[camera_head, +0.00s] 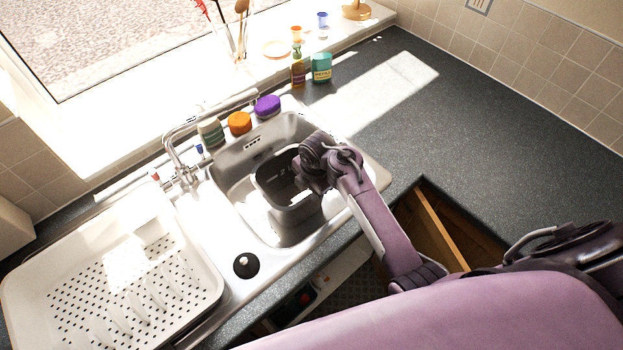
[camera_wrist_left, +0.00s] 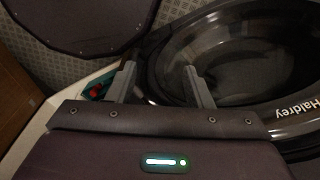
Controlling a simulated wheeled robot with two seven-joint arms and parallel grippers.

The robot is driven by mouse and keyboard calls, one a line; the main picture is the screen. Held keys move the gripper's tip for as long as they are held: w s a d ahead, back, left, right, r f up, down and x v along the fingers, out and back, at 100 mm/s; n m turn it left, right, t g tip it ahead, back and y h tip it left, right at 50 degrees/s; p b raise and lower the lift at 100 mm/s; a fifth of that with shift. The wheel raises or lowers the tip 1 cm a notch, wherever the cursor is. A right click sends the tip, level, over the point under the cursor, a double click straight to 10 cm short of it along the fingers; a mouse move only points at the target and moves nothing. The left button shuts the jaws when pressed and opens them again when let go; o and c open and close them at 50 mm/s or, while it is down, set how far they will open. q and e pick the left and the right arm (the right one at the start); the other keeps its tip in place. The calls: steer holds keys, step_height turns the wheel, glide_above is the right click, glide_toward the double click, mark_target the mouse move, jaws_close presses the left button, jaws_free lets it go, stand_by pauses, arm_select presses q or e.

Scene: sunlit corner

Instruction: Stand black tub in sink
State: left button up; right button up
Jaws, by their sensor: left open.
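The black tub (camera_head: 272,187) is inside the metal sink basin (camera_head: 232,172) in the head view, open side up and looking slightly tilted. I cannot tell whether its base rests flat on the basin floor. My right gripper (camera_head: 308,172) reaches into the basin at the tub's right side. The wrist covers that part of the rim, and the fingers are hidden, so their grip cannot be seen. My left gripper (camera_wrist_left: 160,84) shows in the left wrist view with its two fingers apart and nothing between them, low in front of a dark round appliance door (camera_wrist_left: 225,62).
A white dish rack (camera_head: 40,285) stands left of the sink, with a black plug (camera_head: 246,265) beside it. The tap (camera_head: 175,155), an orange-lidded jar (camera_head: 239,123) and a purple sponge-like item (camera_head: 267,106) line the back. The right counter (camera_head: 470,120) is clear.

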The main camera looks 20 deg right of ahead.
step_height(320, 180, up, 12)
steer(key=s, duration=0.1)
steer(key=shift+s+d+r, duration=0.25)
steer(key=shift+s+d, duration=0.1)
steer(key=shift+s+f, duration=0.1)
stand_by(0.3)
